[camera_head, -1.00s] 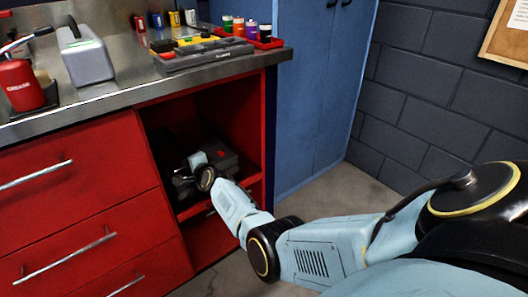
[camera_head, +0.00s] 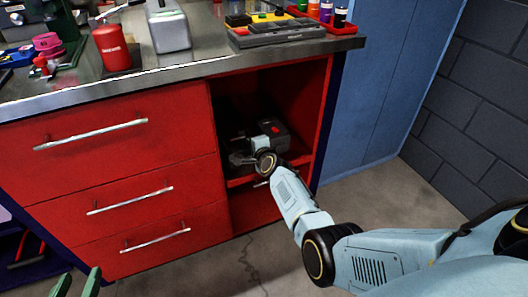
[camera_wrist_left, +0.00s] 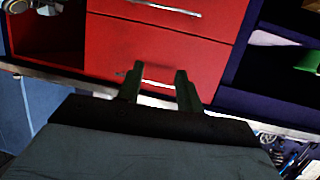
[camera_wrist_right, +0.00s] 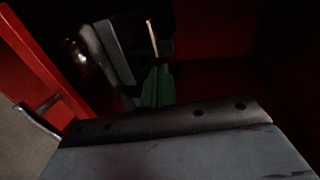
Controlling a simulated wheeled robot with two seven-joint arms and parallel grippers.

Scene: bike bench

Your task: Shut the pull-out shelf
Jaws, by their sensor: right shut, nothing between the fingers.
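The open compartment of the red bench (camera_head: 318,105) holds the pull-out shelf, whose red front edge (camera_head: 242,181) shows low in the opening. A dark boxy thing (camera_head: 272,136) with a red spot sits on it. My right arm reaches into the compartment; its gripper (camera_head: 238,158) is dim beside the dark thing. In the right wrist view the green fingers (camera_wrist_right: 157,84) are shut with nothing between them. Whether they touch the shelf is unclear. My left gripper (camera_head: 76,282) is at the lower left, its two fingers apart and empty in the left wrist view (camera_wrist_left: 160,88).
Red drawers (camera_head: 120,160) with bar handles stand left of the compartment, all looking shut. A blue cabinet (camera_head: 365,90) stands to the right. The benchtop carries a red grease can (camera_head: 112,48), a grey box (camera_head: 168,28) and a tool tray (camera_head: 275,35). Bare floor lies in front.

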